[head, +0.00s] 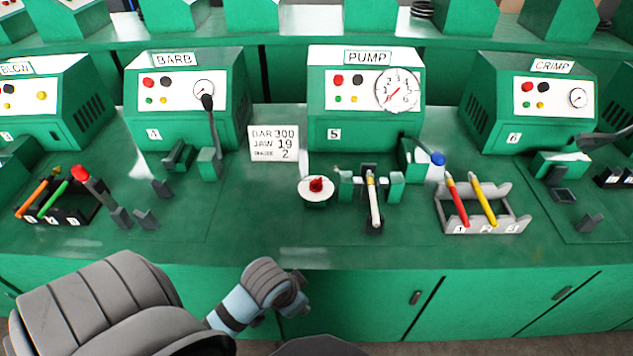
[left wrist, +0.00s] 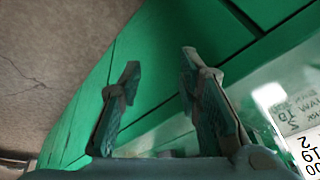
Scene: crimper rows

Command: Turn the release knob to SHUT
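The release knob (head: 317,184) is a small red knob on a round white dial, on the green bench in front of the PUMP unit (head: 330,118). The dial's markings are too small to read, so I cannot tell its setting. The gauge (head: 398,91) on the PUMP unit has a red needle pointing lower left. My left arm reaches in from the lower left and ends in front of the bench edge, below and left of the knob. In the left wrist view my left gripper (left wrist: 160,62) is open, with nothing between its fingers. My right gripper is not in view.
A pale rod (head: 375,203) stands in the clamp right of the knob. A lever with a blue ball (head: 438,158) is behind it. A grey rack (head: 495,224) holds red and yellow tools. A sign card (head: 273,143) stands left of PUMP. The bench front is clear.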

